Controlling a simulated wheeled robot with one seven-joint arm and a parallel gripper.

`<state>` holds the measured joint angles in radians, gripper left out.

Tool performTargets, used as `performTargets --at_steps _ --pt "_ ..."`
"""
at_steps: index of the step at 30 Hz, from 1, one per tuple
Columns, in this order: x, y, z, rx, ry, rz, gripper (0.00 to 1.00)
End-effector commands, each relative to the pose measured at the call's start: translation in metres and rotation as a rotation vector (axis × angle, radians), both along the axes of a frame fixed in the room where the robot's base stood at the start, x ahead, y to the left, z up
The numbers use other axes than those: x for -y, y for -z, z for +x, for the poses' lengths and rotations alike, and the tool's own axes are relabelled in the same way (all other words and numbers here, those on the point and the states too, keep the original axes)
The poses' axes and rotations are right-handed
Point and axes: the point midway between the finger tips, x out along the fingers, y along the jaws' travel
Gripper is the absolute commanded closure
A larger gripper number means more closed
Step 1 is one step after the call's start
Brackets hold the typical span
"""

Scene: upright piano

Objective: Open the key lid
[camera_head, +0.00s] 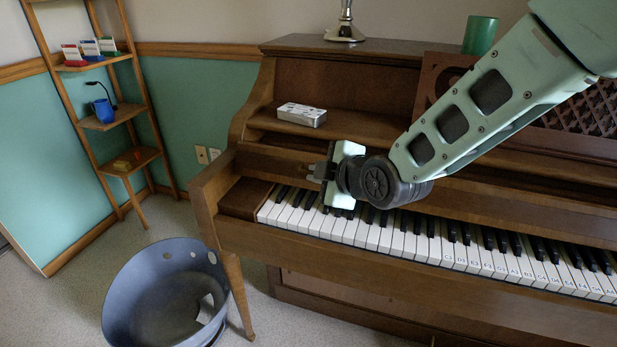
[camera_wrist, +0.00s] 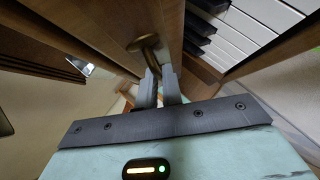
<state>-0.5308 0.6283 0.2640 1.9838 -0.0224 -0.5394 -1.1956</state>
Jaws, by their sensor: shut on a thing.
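The piano's wooden key lid (camera_head: 270,163) is a brown panel above the keys in the head view. The keys (camera_head: 400,243) are uncovered along the length that shows. In the wrist view, a brass knob (camera_wrist: 143,42) stands on the face of the lid (camera_wrist: 170,22). My gripper (camera_wrist: 161,78) is shut on the knob, with its two fingers close around the knob's end. In the head view my gripper (camera_head: 318,172) is at the lid's left part, just above the keys; my wrist hides the knob there.
A silver box (camera_head: 301,114) lies on the ledge above the lid. A green cup (camera_head: 480,35) and a lamp base (camera_head: 344,32) stand on top. A blue-grey bin (camera_head: 150,290) stands on the floor at left. A shelf (camera_head: 125,115) leans by the wall.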

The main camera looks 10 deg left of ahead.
Motion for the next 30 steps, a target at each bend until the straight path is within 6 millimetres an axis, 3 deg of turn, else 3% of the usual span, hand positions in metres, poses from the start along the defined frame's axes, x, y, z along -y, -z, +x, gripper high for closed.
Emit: performTargets --at_steps 3,12,29,30 --pt "0.003 -0.008 0.023 -0.076 0.005 0.007 1.00" --pt "0.004 -0.007 0.053 -0.107 0.000 0.009 1.00" --pt "0.004 -0.006 0.059 -0.106 -0.003 0.009 1.00" --pt "0.004 -0.006 0.059 -0.106 -0.003 0.009 0.83"
